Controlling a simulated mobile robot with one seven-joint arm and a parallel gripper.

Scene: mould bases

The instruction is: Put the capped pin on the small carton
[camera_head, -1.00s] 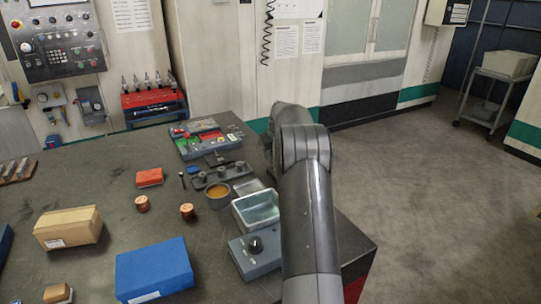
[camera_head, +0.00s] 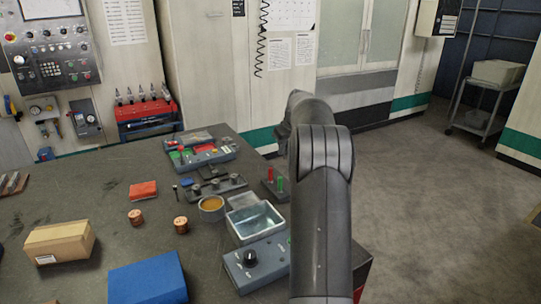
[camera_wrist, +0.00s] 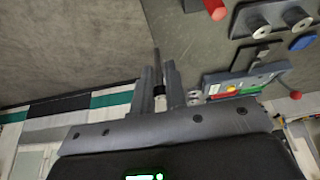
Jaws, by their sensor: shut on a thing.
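My gripper (camera_wrist: 160,88) shows in the wrist view with its two fingers shut on a thin dark pin (camera_wrist: 156,62), a black collar or cap between the fingertips. I take it to be the capped pin. It is held over the bench's far edge region, clear of the bench objects. In the head view the gripper is hidden behind my arm. A tan carton (camera_head: 60,243) with a white label stands at the left of the bench.
A blue box (camera_head: 148,280), red box (camera_head: 143,190), copper pieces, metal tray (camera_head: 256,222) and grey knob box (camera_head: 257,262) stand on the bench. A red pin (camera_head: 270,174) and green pin (camera_head: 281,184) stand beside my arm. Bare bench (camera_head: 90,200) lies around the red box.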

